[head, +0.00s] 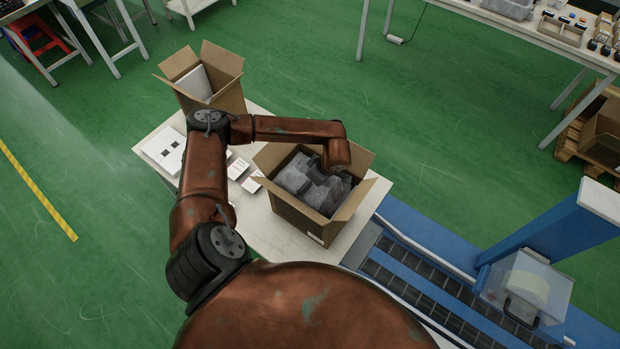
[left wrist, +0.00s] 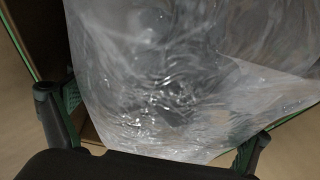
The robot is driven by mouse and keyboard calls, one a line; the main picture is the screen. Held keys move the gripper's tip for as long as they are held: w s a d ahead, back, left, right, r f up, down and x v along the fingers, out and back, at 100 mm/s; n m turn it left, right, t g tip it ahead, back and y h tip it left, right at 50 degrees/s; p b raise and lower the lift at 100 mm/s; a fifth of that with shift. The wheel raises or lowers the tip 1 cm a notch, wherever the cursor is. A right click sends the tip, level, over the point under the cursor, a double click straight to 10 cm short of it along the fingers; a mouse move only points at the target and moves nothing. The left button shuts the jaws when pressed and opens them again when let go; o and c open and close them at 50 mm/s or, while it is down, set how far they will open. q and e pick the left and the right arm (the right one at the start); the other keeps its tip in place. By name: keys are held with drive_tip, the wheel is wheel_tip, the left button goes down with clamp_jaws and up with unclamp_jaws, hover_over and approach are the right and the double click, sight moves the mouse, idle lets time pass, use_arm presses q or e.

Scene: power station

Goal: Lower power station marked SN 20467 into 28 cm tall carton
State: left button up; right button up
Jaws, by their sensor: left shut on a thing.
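A grey power station (head: 300,178) sits inside the open brown carton (head: 295,219) on the table, in the head view. Its serial marking cannot be read. My left gripper (head: 334,172) reaches down into this carton from above and is shut on the power station. In the left wrist view, crumpled clear film (left wrist: 180,85) fills the space between the two fingers of my left gripper (left wrist: 155,130), and a carton wall shows at the left. Whether the power station touches the carton floor is hidden. My right gripper is not in view.
A second open carton (head: 222,92) with a pale panel inside stands at the table's back left. A white box (head: 163,150) and small white cards lie between the cartons. A blue roller conveyor (head: 420,290) runs right of the table.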

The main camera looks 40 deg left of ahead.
use_arm(q)
drive_tip(key=shift+w+f+b, duration=0.15)
drive_tip(key=shift+f+b, duration=2.05)
drive_tip(key=shift+f, duration=1.5)
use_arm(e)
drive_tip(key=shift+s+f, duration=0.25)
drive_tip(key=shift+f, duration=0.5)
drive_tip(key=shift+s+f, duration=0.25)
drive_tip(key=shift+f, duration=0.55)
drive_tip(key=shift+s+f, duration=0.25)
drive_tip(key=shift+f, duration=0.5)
use_arm(q)
drive_tip(key=o, duration=1.8)
drive_tip(key=shift+c, duration=0.2)
drive_tip(key=shift+s+f, duration=0.2)
drive_tip(key=shift+s, duration=0.05)
drive_tip(key=shift+w+r+p, duration=0.1)
drive_tip(key=shift+r+p, duration=3.4)
drive_tip(key=shift+r, duration=2.4)
wheel_tip(320, 180, up, 10)
drive_tip(key=p, duration=0.6)
drive_tip(key=shift+r, duration=0.25)
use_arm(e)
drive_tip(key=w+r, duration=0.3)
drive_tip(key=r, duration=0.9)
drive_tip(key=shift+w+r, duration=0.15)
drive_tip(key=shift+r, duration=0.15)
